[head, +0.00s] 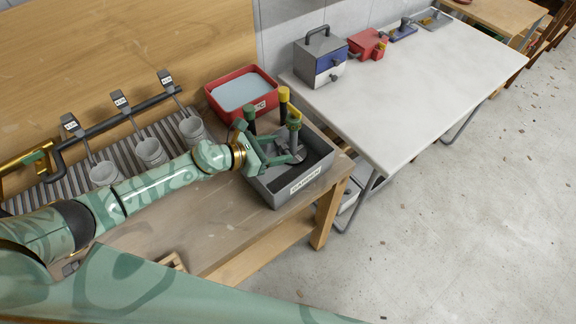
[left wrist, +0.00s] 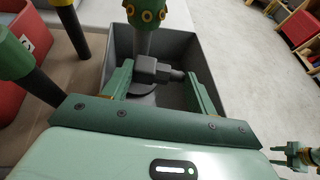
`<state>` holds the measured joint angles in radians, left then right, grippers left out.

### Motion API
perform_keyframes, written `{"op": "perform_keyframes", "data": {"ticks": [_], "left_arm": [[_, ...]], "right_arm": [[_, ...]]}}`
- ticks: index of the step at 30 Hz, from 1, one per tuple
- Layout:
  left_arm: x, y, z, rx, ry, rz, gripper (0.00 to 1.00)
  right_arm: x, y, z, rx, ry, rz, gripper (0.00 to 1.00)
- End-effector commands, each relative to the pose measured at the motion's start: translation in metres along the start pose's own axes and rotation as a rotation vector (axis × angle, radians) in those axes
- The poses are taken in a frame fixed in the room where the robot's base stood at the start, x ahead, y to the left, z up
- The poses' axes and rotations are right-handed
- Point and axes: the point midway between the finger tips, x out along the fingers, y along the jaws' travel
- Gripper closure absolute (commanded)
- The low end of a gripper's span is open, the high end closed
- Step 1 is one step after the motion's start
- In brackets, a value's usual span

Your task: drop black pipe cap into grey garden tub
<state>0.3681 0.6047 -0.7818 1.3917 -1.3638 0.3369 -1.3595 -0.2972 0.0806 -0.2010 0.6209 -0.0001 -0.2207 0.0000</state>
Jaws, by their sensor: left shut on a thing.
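The grey garden tub (head: 273,195) stands on the wooden bench's right end, with a white label on its front. My left gripper (head: 296,153) reaches over it. A dark rounded piece (left wrist: 143,97) shows below, perhaps the black pipe cap, partly hidden. My right gripper (left wrist: 300,157) shows small at the lower right of that view.
A green-topped black post (head: 250,114) and a yellow-topped one (head: 284,101) stand close behind the tub. A red tray (head: 212,90) lies further back. Grey cups (head: 150,152) stand along the ribbed rack. A white table (head: 410,90) is to the right.

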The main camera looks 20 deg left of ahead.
Motion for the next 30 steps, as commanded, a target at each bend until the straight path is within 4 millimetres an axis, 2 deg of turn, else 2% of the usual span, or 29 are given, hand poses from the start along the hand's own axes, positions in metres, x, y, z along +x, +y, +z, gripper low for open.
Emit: {"op": "perform_keyframes", "data": {"ticks": [6, 7, 9, 20, 25, 30], "left_arm": [[0.000, 0.000, 0.001, 0.000, -0.001, 0.000, 0.64], [0.000, 0.000, 0.001, 0.000, -0.001, 0.000, 0.37], [0.000, 0.000, 0.001, 0.000, -0.001, 0.000, 0.18], [-0.005, 0.000, 0.001, 0.001, -0.001, 0.000, 0.17], [-0.034, 0.000, 0.001, 0.002, 0.002, 0.000, 0.17], [-0.082, 0.000, -0.001, 0.001, 0.003, -0.001, 0.17]], "right_arm": [[-0.001, 0.001, -0.002, 0.001, 0.004, 0.001, 0.54], [-0.001, 0.000, -0.002, 0.001, 0.004, 0.001, 0.54], [-0.001, 0.000, -0.001, 0.001, 0.003, 0.000, 0.54], [-0.002, -0.001, 0.002, 0.002, -0.002, -0.001, 0.54], [-0.005, -0.001, 0.001, 0.002, -0.001, 0.000, 0.54], [-0.005, -0.001, 0.002, 0.002, -0.002, -0.001, 0.54]]}}
